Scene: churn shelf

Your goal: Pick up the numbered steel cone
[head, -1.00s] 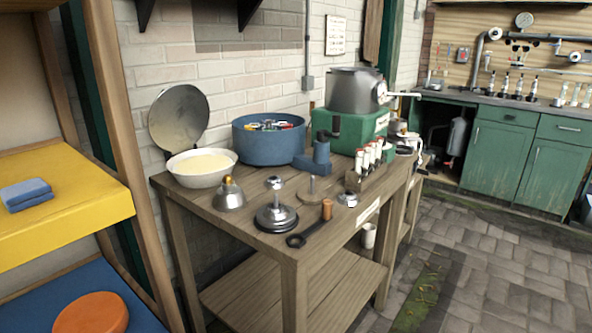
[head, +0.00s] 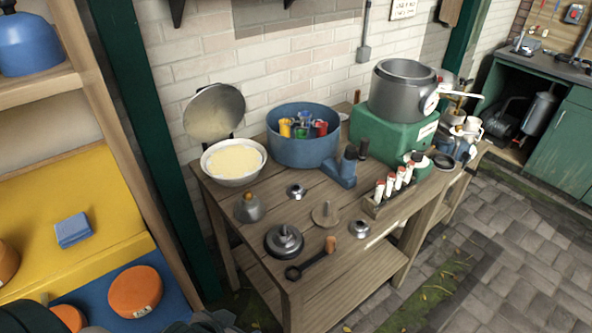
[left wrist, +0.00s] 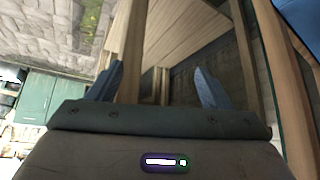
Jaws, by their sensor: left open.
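A small steel cone (head: 248,208) with a brass-coloured top stands upright on the wooden workbench (head: 322,268), near its left front side. No number on it is readable from here. My left gripper (left wrist: 158,88) shows in the left wrist view with its two fingers wide apart and nothing between them. It points toward wooden legs and boards, and the cone is not in that view. A dark part of my own body shows at the bottom edge of the head view. My right gripper is not in view.
Near the cone are a white bowl (head: 234,179), a dark stacked weight (head: 285,242), a small steel piece (head: 296,191) and a wrench-like tool (head: 311,259). A blue tub (head: 303,154) stands behind. A shelf with a yellow board (head: 112,240) is close on the left.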

